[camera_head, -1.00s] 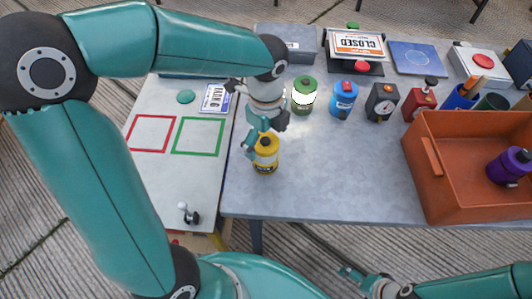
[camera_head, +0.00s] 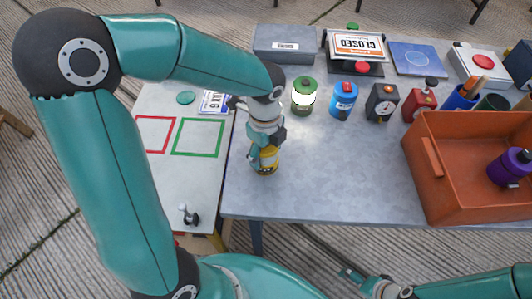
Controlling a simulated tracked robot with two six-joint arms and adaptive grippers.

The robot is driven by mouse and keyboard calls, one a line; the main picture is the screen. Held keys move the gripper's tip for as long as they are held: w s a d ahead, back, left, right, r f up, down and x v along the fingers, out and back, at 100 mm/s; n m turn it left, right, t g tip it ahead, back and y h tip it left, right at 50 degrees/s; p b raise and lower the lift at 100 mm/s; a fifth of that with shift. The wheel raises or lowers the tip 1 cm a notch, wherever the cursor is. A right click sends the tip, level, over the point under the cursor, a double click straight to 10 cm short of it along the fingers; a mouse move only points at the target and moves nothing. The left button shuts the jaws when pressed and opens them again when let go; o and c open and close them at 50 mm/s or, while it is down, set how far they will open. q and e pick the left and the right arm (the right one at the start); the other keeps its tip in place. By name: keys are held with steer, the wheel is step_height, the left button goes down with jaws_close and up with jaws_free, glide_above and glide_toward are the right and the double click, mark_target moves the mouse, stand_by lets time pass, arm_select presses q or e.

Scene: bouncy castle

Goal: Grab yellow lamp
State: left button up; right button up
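The yellow lamp (camera_head: 267,164) stands upright near the left edge of the grey table. My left gripper (camera_head: 264,158) is down over it from above, with its fingers at the lamp's upper part. The gripper hides the lamp's top, and I cannot tell whether the fingers have closed on it. My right gripper (camera_head: 347,272) is low at the bottom of the view, in front of the table and away from the lamp. Its fingers are too small to read.
A lit green lamp (camera_head: 304,98), a blue lamp (camera_head: 343,102), a dark gauge box (camera_head: 381,104) and a red canister (camera_head: 420,102) stand behind. An orange crate (camera_head: 468,193) holding a purple lamp (camera_head: 508,168) is at right. The table's middle is clear.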

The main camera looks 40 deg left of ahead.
arm_select(q)
steer(key=c, duration=0.7)
steer(key=shift+r, duration=0.1)
